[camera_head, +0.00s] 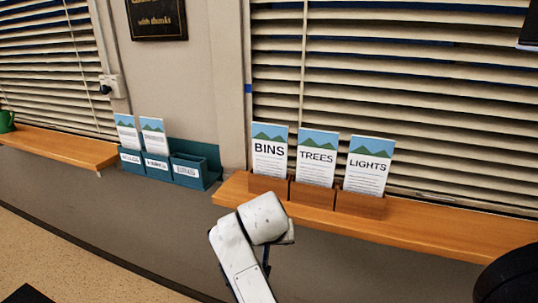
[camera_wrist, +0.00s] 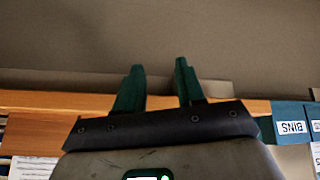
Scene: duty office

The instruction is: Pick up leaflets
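Three leaflets stand upright in wooden holders on the right-hand shelf: BINS (camera_head: 269,151), TREES (camera_head: 317,158) and LIGHTS (camera_head: 367,166). A teal rack (camera_head: 187,155) with three labelled compartments stands left of them. Its left and middle compartments hold leaflets (camera_head: 153,135); its right one shows none. In the wrist view the rack (camera_wrist: 291,123) is at the right edge with an upside-down BINS label. Part of a printed leaflet (camera_wrist: 30,168) shows at lower left. My gripper (camera_wrist: 160,68) is open, with nothing between its dark green fingers. In the head view its fingers are hidden behind my arm.
The wooden shelf (camera_head: 440,226) runs right from the rack, in front of window blinds (camera_head: 440,95). Another wooden ledge (camera_head: 60,146) with a green mug (camera_head: 7,121) is at the left. A dark plaque (camera_head: 157,17) hangs above.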

